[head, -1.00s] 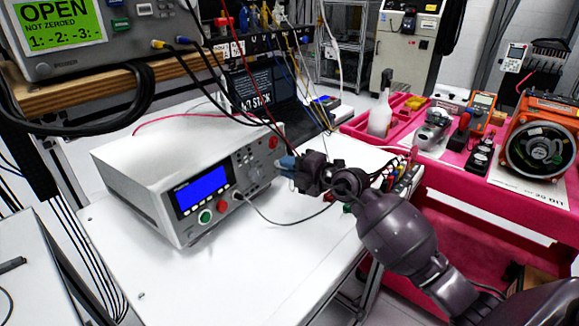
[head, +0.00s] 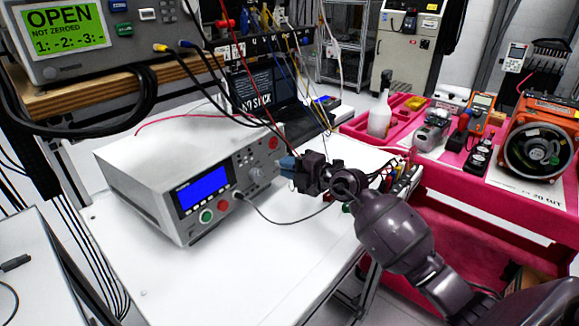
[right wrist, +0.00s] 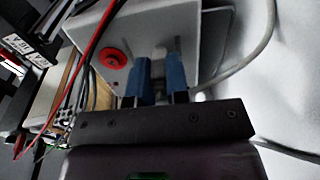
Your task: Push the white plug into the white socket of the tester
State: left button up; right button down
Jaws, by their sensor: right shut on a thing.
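The tester (head: 135,165) is a white box with a blue display, standing on the white table. My right gripper (head: 287,167) is at the right end of its front panel. Its blue fingers (right wrist: 161,82) also show in the right wrist view, close together on a small whitish piece, the white plug (right wrist: 160,53), in front of the tester's panel (right wrist: 200,30). The white socket cannot be made out; the fingers and plug cover that area. I cannot tell whether the plug touches the socket. My left gripper is out of view.
A grey cable (head: 285,223) loops from the tester's front over the table (head: 230,270). A red round part (right wrist: 115,58) is on the panel beside my fingers. Red and black leads hang close by. A pink bench (head: 450,175) with instruments is at right. The table front is clear.

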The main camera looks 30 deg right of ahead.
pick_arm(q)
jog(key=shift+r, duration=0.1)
pick_arm(e)
jog(key=shift+w, duration=0.1)
jog(key=c, duration=1)
grip_release()
pick_arm(q)
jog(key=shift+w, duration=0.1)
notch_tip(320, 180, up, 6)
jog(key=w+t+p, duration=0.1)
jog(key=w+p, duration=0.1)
jog(key=p, duration=0.1)
jog(key=shift+p, duration=0.3)
pick_arm(e)
jog(key=v, duration=0.7)
